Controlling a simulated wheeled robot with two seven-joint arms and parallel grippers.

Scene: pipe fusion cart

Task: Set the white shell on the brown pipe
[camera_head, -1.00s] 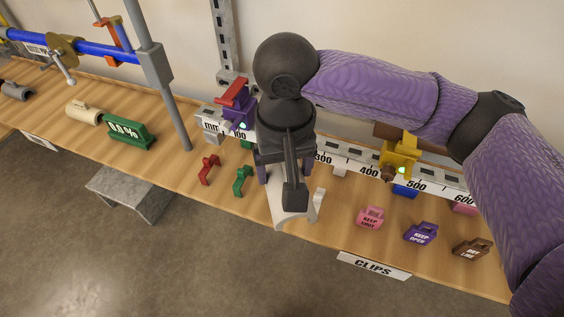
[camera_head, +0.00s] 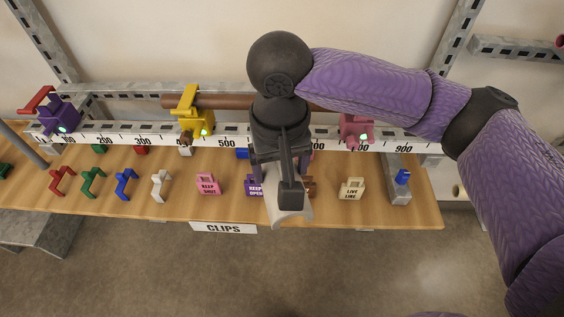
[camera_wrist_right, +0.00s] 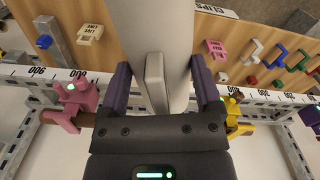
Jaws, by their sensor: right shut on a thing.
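The brown pipe (camera_head: 232,102) lies level along the back of the bench, through the yellow clamp (camera_head: 195,112) and behind my right arm toward the pink clamp (camera_head: 355,130). My right gripper (camera_head: 283,182) points down in front of the ruler and is shut on the white shell (camera_head: 292,212), apart from the pipe. In the right wrist view the shell (camera_wrist_right: 178,70) sits between the two purple fingers; its far end runs out of the picture. The gripper hides the middle of the pipe. My left gripper is not in view.
A ruler strip (camera_head: 110,137) runs before the pipe. Clips and tags stand on the wooden bench (camera_head: 395,215), including a pink tag (camera_head: 208,184), a cream tag (camera_head: 351,188) and a white clip (camera_head: 160,184). A purple clamp (camera_head: 60,117) stands at the left.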

